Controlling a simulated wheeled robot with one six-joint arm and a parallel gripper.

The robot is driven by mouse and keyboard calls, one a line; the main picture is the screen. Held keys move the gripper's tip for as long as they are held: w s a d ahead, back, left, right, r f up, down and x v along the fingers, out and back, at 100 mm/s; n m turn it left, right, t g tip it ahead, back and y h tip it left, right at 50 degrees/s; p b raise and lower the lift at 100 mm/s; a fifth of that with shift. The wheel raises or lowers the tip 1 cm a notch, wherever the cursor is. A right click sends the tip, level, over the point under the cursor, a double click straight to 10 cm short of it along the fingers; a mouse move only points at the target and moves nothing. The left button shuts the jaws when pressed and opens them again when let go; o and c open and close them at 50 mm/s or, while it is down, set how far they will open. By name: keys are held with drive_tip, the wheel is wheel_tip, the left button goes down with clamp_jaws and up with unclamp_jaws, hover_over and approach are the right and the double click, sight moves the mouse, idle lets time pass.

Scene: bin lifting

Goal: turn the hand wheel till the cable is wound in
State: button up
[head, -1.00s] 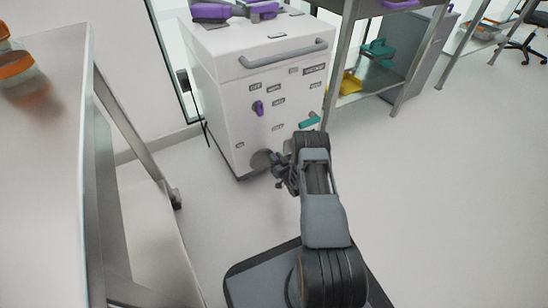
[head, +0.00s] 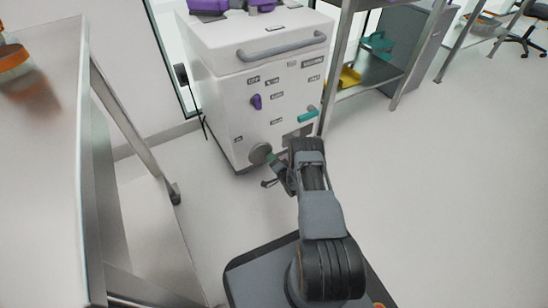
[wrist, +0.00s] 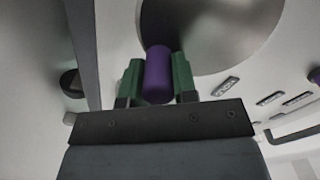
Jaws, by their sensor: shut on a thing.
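The hand wheel is a grey disc (head: 259,153) low on the front of a white cabinet (head: 222,90). It fills the upper middle of the wrist view (wrist: 225,25). Its purple cylindrical handle (wrist: 158,76) stands out from the disc. My gripper (wrist: 159,82) has its green fingers on both sides of this handle and is shut on it. In the head view my gripper (head: 273,160) is at the lower right of the disc, and the handle is hidden. A thin dark line (head: 204,126) hangs by the cabinet's left side; I cannot tell if it is the cable.
The cabinet front has a purple knob (head: 256,101), a teal lever (head: 308,115), small labels and a grey bar handle (head: 282,46). A metal table (head: 45,170) stands at the left, a shelf rack (head: 375,78) at the right. The floor (head: 440,190) at the right is clear.

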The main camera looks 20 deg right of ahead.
drive_tip(key=shift+s+a+f+m, duration=0.1)
drive_tip(key=shift+a+f+m, duration=0.3)
drive_tip(key=shift+m, duration=0.65)
drive_tip(key=shift+a+f+m, duration=0.25)
drive_tip(key=shift+f+m, duration=0.1)
drive_tip(key=shift+m, duration=0.7)
drive_tip(key=o, duration=0.9)
drive_tip(key=shift+s+d+p, duration=0.25)
drive_tip(key=shift+s+p, duration=0.6)
drive_tip(key=shift+s, duration=1.45)
drive_tip(key=shift+s+d+p, duration=0.2)
drive_tip(key=shift+s+p, duration=0.65)
drive_tip(key=shift+s, duration=1.4)
drive_tip(key=shift+s+d+p, duration=0.25)
drive_tip(key=shift+s+p, duration=0.6)
drive_tip(key=shift+s, duration=1.45)
